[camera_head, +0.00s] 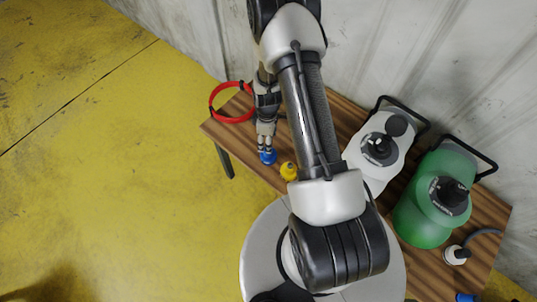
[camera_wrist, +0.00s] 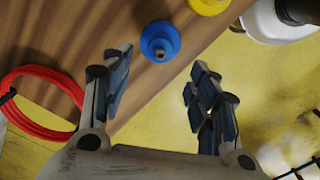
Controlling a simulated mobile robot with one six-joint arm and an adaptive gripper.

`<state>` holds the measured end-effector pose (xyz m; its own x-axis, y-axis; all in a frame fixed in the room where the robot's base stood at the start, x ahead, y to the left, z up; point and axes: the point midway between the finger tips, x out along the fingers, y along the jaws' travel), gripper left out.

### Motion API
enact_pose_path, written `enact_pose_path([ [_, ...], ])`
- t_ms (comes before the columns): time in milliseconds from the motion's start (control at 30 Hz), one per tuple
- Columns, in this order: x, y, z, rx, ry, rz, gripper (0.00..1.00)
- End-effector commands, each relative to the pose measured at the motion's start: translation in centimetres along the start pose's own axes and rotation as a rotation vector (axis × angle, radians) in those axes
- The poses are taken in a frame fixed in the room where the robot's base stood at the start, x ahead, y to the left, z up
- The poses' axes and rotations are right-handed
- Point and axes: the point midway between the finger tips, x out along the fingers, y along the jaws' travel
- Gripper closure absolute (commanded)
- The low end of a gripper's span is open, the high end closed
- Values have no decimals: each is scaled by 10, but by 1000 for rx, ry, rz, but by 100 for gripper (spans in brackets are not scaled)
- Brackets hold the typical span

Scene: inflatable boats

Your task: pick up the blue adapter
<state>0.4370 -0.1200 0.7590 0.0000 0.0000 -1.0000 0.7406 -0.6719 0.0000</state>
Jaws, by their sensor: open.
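The blue adapter (camera_head: 268,157) stands on the wooden table near its front edge, just beyond my fingertips in the head view. In the wrist view, the blue adapter (camera_wrist: 160,41) is a round blue piece with a narrower neck, seen between and ahead of the fingers. My gripper (camera_head: 265,146) is above the table beside the adapter. In the wrist view, my gripper (camera_wrist: 160,72) is open, with one finger on each side and nothing between the pads. I see no contact with the adapter.
A yellow piece (camera_head: 289,171) stands close to the right of the adapter. A red ring (camera_head: 213,109) lies at the table's left end. A white container (camera_head: 362,157) and a green container (camera_head: 419,226) stand further right on the wooden table (camera_head: 340,108). Yellow floor (camera_head: 110,180) is open in front.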

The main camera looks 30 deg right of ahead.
Motion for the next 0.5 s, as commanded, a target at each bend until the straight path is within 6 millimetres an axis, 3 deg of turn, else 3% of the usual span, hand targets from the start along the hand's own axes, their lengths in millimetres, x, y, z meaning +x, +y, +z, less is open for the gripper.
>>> enact_pose_path([
  [33,14,-1,1,0,-2,-3,45],
  [133,28,0,0,0,0,-1,45],
  [500,54,0,3,1,-1,-1,45],
])
